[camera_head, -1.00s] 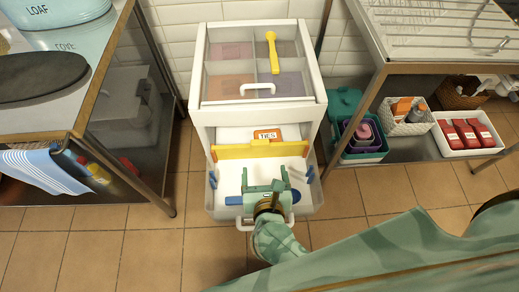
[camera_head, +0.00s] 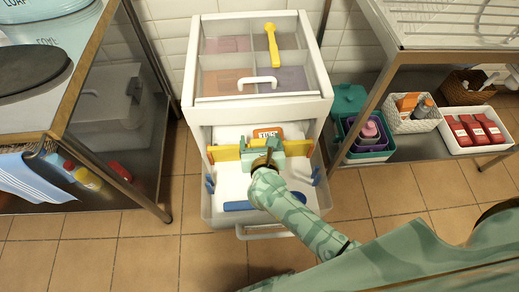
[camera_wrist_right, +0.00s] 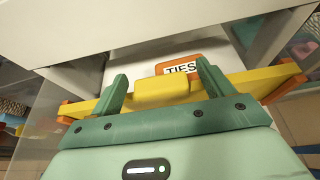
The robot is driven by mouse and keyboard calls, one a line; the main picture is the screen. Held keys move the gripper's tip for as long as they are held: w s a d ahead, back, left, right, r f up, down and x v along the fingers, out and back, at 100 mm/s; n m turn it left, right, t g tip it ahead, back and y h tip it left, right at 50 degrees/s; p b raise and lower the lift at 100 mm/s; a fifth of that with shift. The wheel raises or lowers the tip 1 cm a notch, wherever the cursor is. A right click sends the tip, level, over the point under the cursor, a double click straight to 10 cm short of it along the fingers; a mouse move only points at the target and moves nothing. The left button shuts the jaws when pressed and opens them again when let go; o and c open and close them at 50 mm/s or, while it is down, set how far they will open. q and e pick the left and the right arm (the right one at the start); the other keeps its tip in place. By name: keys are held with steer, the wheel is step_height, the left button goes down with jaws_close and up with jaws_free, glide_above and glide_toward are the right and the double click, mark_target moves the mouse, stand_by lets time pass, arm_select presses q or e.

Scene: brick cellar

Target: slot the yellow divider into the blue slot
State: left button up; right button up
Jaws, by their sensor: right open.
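The yellow divider (camera_head: 225,153) stands across the open drawer (camera_head: 207,207), towards its back. Orange holders sit at its ends in the wrist view, the left one (camera_wrist_right: 72,110) and the right one (camera_wrist_right: 292,84). The blue slot shows as blue brackets on the drawer's side walls, left (camera_head: 210,184) and right (camera_head: 316,177), in front of the divider. My right gripper (camera_head: 262,147) is at the divider's middle. In the wrist view its open fingers (camera_wrist_right: 163,88) stand on either side of the divider's raised tab (camera_wrist_right: 162,93). My left gripper is out of view.
A blue bar (camera_head: 238,206) lies at the drawer's front. An orange "TIES" box (camera_head: 268,132) is behind the divider. A yellow utensil (camera_head: 271,48) lies on the cabinet's compartmented top (camera_head: 262,101). Metal shelving stands left (camera_head: 135,186) and right (camera_head: 372,98).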

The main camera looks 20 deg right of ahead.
steer(key=c, duration=1.4)
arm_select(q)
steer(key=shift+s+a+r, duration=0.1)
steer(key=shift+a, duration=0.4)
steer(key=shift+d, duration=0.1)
arm_select(e)
steer(key=shift+r, duration=0.2)
